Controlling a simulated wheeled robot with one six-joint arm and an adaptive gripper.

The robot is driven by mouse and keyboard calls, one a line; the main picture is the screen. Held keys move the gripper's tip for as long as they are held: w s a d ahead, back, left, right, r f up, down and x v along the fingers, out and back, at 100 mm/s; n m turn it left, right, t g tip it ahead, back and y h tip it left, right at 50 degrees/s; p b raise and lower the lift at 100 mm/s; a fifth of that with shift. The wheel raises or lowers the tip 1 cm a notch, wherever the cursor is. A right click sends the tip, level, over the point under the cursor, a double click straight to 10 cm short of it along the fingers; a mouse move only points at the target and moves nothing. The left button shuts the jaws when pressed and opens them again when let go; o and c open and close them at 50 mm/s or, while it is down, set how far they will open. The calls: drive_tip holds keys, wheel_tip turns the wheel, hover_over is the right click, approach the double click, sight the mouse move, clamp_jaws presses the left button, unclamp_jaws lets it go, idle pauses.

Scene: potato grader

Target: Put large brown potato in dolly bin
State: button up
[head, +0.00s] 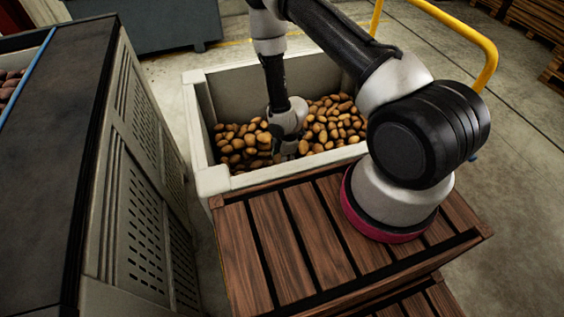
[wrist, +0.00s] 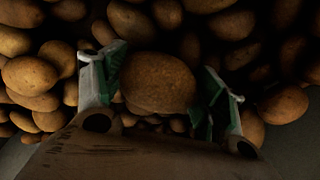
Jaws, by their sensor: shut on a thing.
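A pale bin (head: 203,130) with a heap of brown potatoes (head: 327,128) on its floor stands beyond the wooden slats in the head view. I cannot tell for sure that it is the dolly bin. My gripper (head: 284,148) is down inside this bin, low at the heap. In the wrist view my gripper (wrist: 160,74) is shut on a large brown potato (wrist: 157,84), with a green and white finger at each side. Other potatoes lie close around it. The held potato is hidden in the head view.
A dark-topped, slotted grey crate or machine (head: 130,190) stands close on the left. A wooden slatted platform (head: 290,245) lies in front of the bin. A yellow rail (head: 484,55) curves at the right. The bin's near rim (head: 270,178) is beside my arm.

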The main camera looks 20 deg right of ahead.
drive_tip(key=shift+f, duration=0.25)
drive_tip(key=o, duration=1.1)
drive_tip(key=shift+r, duration=0.1)
